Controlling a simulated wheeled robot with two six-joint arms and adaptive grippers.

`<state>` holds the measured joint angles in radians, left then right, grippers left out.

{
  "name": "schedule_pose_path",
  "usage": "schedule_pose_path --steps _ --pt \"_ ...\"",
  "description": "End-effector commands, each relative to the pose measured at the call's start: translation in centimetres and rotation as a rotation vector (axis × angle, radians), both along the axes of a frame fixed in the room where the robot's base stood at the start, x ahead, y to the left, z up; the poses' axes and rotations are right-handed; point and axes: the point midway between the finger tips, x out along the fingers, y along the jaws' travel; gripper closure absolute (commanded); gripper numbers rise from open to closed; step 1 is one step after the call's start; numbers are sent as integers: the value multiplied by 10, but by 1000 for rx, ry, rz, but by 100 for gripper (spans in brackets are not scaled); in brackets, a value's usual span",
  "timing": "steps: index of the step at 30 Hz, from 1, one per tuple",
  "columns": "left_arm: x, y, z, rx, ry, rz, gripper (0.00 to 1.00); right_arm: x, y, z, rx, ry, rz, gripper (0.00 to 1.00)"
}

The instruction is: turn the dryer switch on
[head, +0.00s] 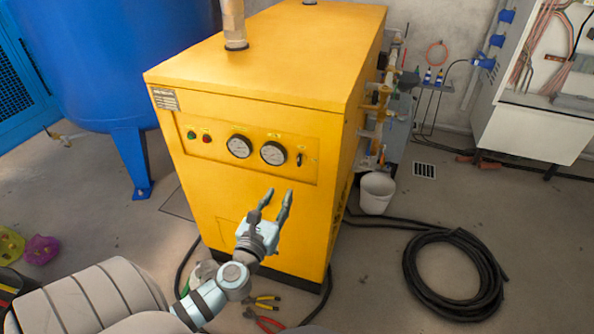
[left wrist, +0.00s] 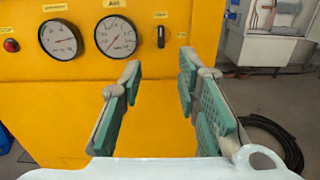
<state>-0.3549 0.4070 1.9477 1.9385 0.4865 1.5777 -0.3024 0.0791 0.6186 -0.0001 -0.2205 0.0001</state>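The yellow dryer (head: 220,190) stands in the middle of the head view. Its front panel carries a green and a red button, two round gauges and, at the right end, a small black switch (head: 299,159). In the left wrist view the switch (left wrist: 161,37) stands upright beyond the fingertips, between them and to the right of the gauges. My left gripper (head: 277,199) is open and empty in front of the dryer, below and a little left of the switch. The green finger pads (left wrist: 160,72) are well apart and do not touch the switch. My right gripper is not in view.
A blue tank (head: 110,60) stands left of the dryer. A white bucket (head: 376,192), a coiled black hose (head: 455,275) and an open electrical cabinet (head: 535,128) are on the right. Pliers (head: 265,320) lie on the floor near the dryer's base.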

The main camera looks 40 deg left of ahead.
Motion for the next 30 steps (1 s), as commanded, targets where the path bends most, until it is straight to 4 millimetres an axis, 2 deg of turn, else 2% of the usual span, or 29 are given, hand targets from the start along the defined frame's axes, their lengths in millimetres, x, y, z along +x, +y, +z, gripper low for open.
schedule_pose_path --steps 5,12,15,20,27,30 --pt "34 11 3 -11 -7 0 70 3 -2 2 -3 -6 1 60" --pt "101 33 2 -10 -6 -1 70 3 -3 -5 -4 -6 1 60" --pt "119 40 1 -9 -4 -2 70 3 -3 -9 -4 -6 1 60" --pt "132 44 1 -8 -3 -4 70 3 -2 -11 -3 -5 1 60" --pt "134 44 2 -7 -2 -5 70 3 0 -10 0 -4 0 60" --pt "134 44 2 -7 -2 -5 84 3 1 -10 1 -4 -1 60"
